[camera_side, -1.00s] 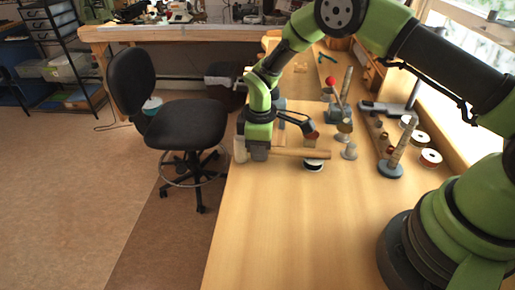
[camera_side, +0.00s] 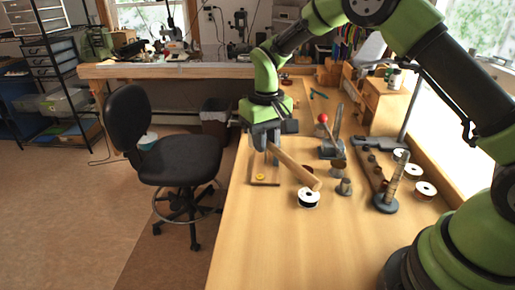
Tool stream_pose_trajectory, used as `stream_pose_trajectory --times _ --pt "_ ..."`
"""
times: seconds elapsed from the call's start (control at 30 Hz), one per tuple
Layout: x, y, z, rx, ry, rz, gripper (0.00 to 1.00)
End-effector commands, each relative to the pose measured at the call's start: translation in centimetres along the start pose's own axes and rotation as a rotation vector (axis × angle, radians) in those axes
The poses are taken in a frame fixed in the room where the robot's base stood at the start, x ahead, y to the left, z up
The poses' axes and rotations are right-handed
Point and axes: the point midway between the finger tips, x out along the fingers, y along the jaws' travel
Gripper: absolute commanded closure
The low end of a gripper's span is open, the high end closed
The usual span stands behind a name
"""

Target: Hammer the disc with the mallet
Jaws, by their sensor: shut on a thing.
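The mallet's pale wooden handle (camera_side: 296,168) slants down to the right from under my gripper (camera_side: 266,138). My gripper points down and is shut on the mallet near the handle's upper left end. The mallet's head is mostly hidden at the jaws and cannot be made out clearly. A small yellow disc (camera_side: 260,177) lies on a thin wooden board (camera_side: 268,183) near the table's left edge. The disc is below my gripper, with a gap between them.
A black-and-white spool (camera_side: 308,197) stands just below the handle's free end. A small metal weight (camera_side: 344,187), a grey-based post (camera_side: 386,203) and more spools (camera_side: 425,190) stand to the right. The front of the wooden table (camera_side: 300,250) is clear.

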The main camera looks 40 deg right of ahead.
Motion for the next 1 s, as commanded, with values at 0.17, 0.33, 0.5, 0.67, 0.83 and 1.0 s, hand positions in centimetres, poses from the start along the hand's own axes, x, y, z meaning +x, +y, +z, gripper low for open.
stream_pose_trajectory --times 0.17,0.33,0.5,0.67,0.83,1.0 --pt "-0.6 1.7 -0.3 0.475 0.001 -0.002 1.00" --pt "-1.1 3.2 -0.5 0.910 0.001 -0.003 1.00" --pt "-1.6 4.8 -0.7 1.370 0.000 -0.005 1.00" --pt "-2.0 6.2 -0.7 1.769 -0.002 -0.005 1.00" --pt "-2.3 7.1 -0.7 2.055 -0.003 -0.006 1.00" --pt "-2.3 7.5 -0.7 2.176 -0.004 -0.005 1.00"
